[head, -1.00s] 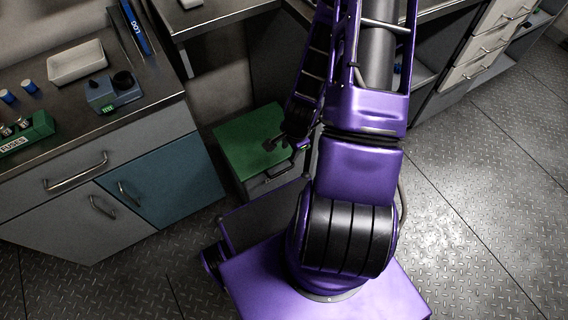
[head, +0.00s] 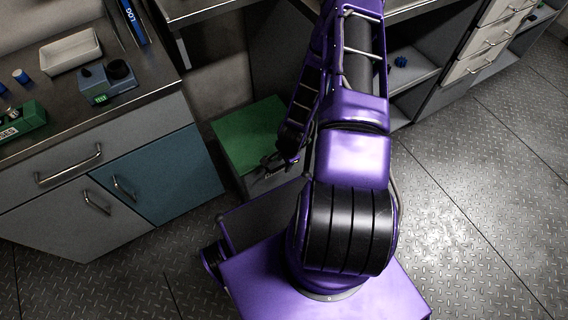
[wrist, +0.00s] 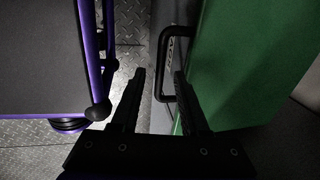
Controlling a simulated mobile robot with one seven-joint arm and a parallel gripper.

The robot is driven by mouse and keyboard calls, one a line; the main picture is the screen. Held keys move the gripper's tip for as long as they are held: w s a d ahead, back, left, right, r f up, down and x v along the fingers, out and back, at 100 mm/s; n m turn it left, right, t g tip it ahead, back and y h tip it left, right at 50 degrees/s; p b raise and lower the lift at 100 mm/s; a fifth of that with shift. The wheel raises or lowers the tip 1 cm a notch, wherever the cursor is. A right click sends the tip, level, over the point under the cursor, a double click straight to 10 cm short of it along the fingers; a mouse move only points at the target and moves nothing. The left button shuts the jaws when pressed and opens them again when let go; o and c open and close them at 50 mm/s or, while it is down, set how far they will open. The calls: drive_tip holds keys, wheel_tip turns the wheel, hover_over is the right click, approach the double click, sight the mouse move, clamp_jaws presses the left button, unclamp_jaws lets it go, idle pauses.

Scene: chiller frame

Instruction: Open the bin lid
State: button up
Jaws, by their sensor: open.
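The bin is a grey box with a green lid (head: 246,132), standing on the floor between the cabinets. The lid lies flat and looks closed. In the wrist view the green lid (wrist: 250,60) fills the right side, and a black bar handle (wrist: 167,65) stands out from the bin's grey front. My gripper (head: 272,164) is at the lid's front edge in the head view. In the wrist view my gripper (wrist: 158,78) is open and empty. Its two fingers point toward the handle, with the handle's lower end near the right fingertip. I cannot tell whether they touch.
A cabinet with a teal door (head: 158,178) stands left of the bin. A worktop above it carries a white tray (head: 70,52), a small device (head: 107,82) and a green fuse box (head: 20,120). Open diamond-plate floor (head: 470,200) lies to the right.

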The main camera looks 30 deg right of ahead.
drive_tip(key=shift+f, duration=0.35)
clamp_jaws()
idle(1.2)
